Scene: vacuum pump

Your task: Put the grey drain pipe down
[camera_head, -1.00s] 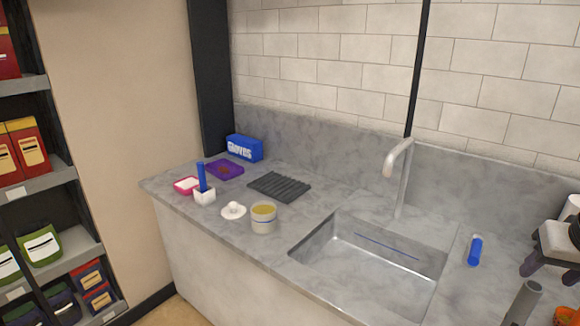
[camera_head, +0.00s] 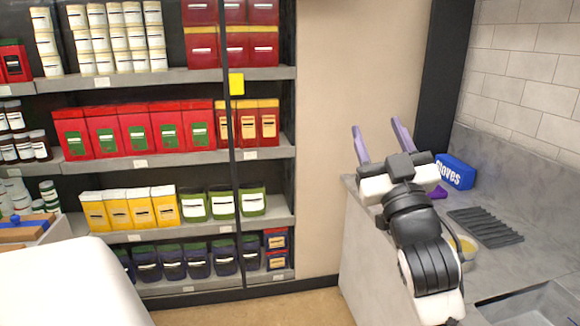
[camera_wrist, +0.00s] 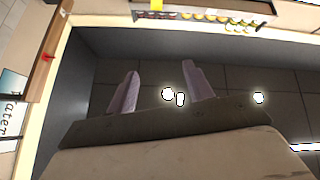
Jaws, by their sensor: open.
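My gripper (camera_head: 379,138) is raised above the left end of the counter, its two pale purple fingers pointing up and spread apart. In the wrist view the fingers (camera_wrist: 161,82) are also apart, with nothing between them. The grey drain pipe is in neither view now. A grey upright tube, possibly the pipe, shows only in the earlier head view at the lower right.
The counter (camera_head: 545,265) holds a blue gloves box (camera_head: 454,172), a black ribbed mat (camera_head: 485,227) and part of a sink (camera_head: 535,305). Stocked shelves (camera_head: 190,160) stand at left. The wrist view looks up at a dark ceiling (camera_wrist: 240,75) with lights.

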